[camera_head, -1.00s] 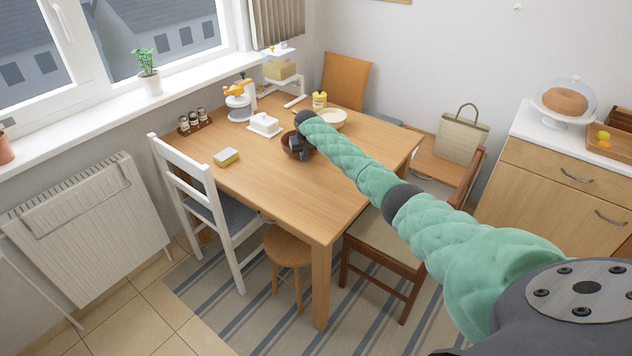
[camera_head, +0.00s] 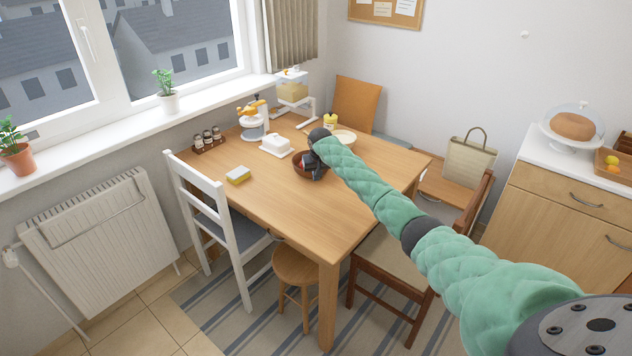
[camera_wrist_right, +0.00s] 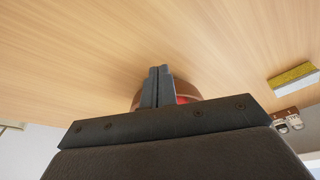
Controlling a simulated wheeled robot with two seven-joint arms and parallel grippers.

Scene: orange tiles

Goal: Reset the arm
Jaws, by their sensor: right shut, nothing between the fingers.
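My right arm (camera_head: 385,205), in a quilted green sleeve, reaches from the lower right over the wooden table. Its gripper (camera_head: 316,172) is at the brown bowl (camera_head: 301,170) in the head view, partly covering it. In the right wrist view the two dark fingers (camera_wrist_right: 157,85) are together with nothing between them. The bowl's rim (camera_wrist_right: 137,101) shows behind them, with something red (camera_wrist_right: 186,99) inside. Whether the fingers are above the bowl or inside it is hard to tell. My left gripper is in no view.
The table (camera_head: 270,205) also holds a yellow sponge (camera_head: 238,175), a white butter dish (camera_head: 275,146), a spice rack (camera_head: 208,141), an orange-and-white appliance (camera_head: 253,120), a yellow bottle (camera_head: 330,122) and a pale plate (camera_head: 344,137). A white chair (camera_head: 205,215) and a stool (camera_head: 296,267) stand at its near side.

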